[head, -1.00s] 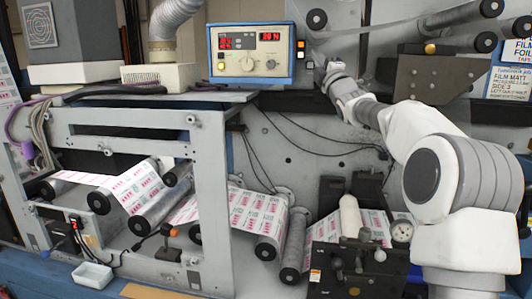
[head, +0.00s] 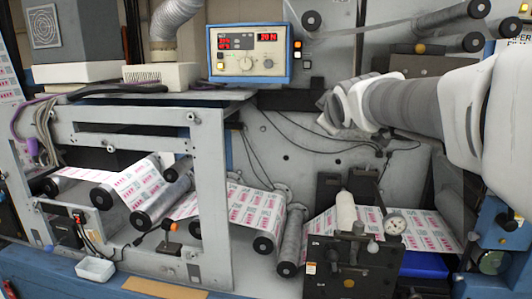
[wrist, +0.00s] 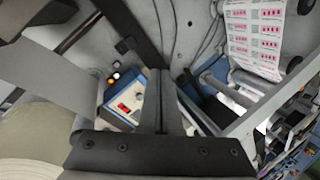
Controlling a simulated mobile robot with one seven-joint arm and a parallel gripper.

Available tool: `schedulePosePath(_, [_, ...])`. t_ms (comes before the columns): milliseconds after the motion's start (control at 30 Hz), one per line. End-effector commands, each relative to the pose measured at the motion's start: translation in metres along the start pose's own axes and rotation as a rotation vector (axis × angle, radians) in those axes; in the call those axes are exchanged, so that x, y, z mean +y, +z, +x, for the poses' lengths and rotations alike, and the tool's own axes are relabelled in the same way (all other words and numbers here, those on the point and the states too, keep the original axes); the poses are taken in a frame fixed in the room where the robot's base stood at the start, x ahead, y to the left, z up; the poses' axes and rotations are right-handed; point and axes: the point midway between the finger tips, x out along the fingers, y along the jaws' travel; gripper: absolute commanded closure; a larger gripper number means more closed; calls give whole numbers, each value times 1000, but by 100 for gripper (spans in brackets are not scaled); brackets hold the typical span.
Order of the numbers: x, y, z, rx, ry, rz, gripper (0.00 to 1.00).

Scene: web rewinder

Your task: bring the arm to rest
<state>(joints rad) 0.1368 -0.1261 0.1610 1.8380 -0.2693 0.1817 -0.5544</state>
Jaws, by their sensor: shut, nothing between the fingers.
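My arm (head: 400,106) reaches in from the right in the head view, nearly level, in front of the machine's grey panel. Its wrist end is just below and right of the control box (head: 250,53); the fingers are hard to make out there. In the wrist view my gripper (wrist: 157,75) has its two dark fingers together with nothing between them. The control box, with a lit red display, shows just left of the fingers in that view (wrist: 125,108).
Printed web (head: 250,206) runs over several rollers below the arm. A grey frame (head: 211,200) stands at left. Rollers (head: 440,18) jut out at upper right. A white tray (head: 95,268) sits at lower left.

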Motion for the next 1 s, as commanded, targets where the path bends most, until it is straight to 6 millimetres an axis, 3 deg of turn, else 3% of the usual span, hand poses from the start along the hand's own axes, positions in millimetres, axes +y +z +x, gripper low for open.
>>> schedulePosePath(33, [-15, 17, -22, -53, -32, 62, 100])
schedulePosePath(300, [-108, 122, -130, -375, -199, 441, 100])
schedulePosePath(500, [-179, 183, -199, -584, -299, 677, 100])
schedulePosePath(700, [-214, 210, -232, -691, -346, 782, 100])
schedulePosePath(1000, [-218, 213, -235, -704, -352, 793, 100])
